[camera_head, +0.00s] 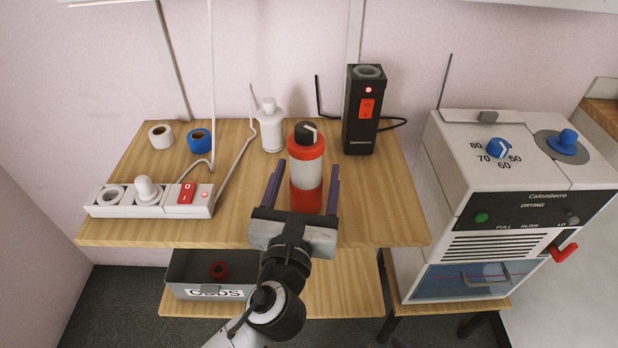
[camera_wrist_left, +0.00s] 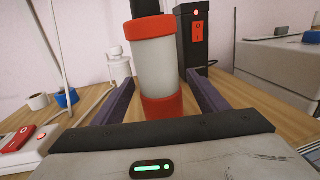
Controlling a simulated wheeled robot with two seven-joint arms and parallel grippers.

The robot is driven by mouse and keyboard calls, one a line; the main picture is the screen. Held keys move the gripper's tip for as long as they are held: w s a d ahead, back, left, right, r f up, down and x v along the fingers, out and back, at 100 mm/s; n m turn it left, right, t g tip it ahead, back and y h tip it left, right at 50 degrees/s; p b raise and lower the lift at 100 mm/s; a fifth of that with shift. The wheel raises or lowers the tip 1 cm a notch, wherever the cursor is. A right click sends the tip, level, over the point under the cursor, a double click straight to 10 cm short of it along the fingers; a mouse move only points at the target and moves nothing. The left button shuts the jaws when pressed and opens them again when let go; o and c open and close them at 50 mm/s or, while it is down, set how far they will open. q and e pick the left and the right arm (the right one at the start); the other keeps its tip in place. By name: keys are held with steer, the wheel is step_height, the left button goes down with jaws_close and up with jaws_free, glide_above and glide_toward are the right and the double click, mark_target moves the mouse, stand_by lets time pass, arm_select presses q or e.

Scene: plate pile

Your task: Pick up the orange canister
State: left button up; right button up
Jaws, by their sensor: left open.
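The orange canister (camera_head: 306,172) stands upright on the wooden table. It has orange-red bands at top and bottom, a pale middle and a black cap with a white mark. My left gripper (camera_head: 306,166) is open, with one dark finger on each side of the canister. In the left wrist view the canister (camera_wrist_left: 155,62) stands between the spread fingers, with visible room beside it, and its cap is cut off by the top edge. My right gripper is in no view.
A white bottle (camera_head: 270,128) stands behind left and a black switch box (camera_head: 361,125) behind right. A power strip (camera_head: 150,200), white roll (camera_head: 161,136) and blue roll (camera_head: 199,140) lie left. A grey bin (camera_head: 190,268) sits below; a white machine (camera_head: 520,190) stands right.

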mark_target(304, 137)
arm_select(q)
steer(key=shift+s, duration=0.15)
steer(key=c, duration=1.5)
steer(key=shift+r, duration=0.15)
steer(key=shift+c, duration=0.5)
step_height(304, 137, up, 10)
steer(key=p, duration=0.3)
steer(key=shift+f, duration=0.25)
steer(key=shift+r, duration=0.3)
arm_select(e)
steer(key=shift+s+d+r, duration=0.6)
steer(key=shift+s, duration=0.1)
